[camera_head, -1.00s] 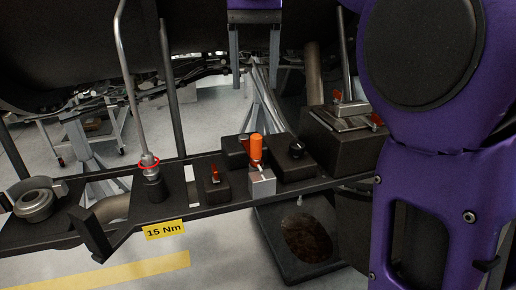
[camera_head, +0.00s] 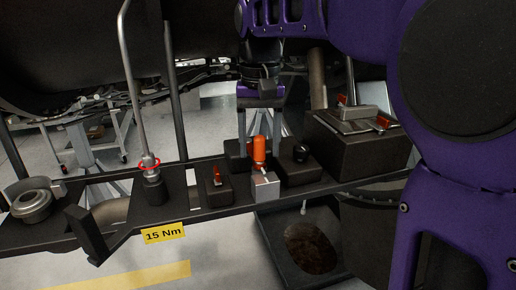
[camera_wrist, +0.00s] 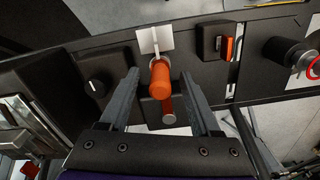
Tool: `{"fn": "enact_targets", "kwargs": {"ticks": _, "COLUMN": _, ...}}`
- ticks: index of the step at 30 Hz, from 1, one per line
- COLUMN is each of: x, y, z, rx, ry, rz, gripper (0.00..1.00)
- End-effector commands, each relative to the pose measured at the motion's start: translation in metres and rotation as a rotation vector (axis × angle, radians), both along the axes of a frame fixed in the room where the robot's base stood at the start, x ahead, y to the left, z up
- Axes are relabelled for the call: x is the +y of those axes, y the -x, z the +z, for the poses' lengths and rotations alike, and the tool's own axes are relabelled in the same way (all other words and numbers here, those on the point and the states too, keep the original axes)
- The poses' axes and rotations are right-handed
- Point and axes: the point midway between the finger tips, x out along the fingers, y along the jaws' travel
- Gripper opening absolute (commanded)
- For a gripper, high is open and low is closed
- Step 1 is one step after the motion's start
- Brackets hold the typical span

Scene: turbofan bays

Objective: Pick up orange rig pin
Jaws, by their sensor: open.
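The orange rig pin (camera_head: 259,151) stands upright at a light grey metal block (camera_head: 265,186) on the dark shelf rail. In the wrist view the orange rig pin (camera_wrist: 160,82) shows from above, between the two fingers. My gripper (camera_head: 258,135) points down over the pin, its fingers on either side. It also shows in the wrist view (camera_wrist: 163,80), with the fingers wide apart and a gap on each side of the pin. The fingertips' exact height against the pin is hard to tell.
A dark block with a red switch (camera_head: 217,178) stands left of the pin, and a black knob (camera_head: 300,152) right of it. A tall metal tool with a red ring (camera_head: 150,165) stands further left. A dark box with red latches (camera_head: 360,135) is at right.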

Motion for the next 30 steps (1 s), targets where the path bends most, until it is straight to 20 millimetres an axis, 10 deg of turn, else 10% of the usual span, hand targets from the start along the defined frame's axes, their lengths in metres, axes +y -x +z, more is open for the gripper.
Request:
{"fn": "enact_targets", "kwargs": {"ticks": 8, "x": 0.0001, "y": 0.0001, "z": -0.0036, "rx": 0.0, "ry": 0.0, "rz": 0.0, "gripper": 0.64}}
{"fn": "enact_targets", "kwargs": {"ticks": 19, "x": 0.0001, "y": 0.0001, "z": -0.0035, "rx": 0.0, "ry": 0.0, "rz": 0.0, "gripper": 0.0}}
{"fn": "enact_targets", "kwargs": {"ticks": 30, "x": 0.0001, "y": 0.0001, "z": -0.0032, "rx": -0.001, "ry": 0.0, "rz": 0.0, "gripper": 0.0}}
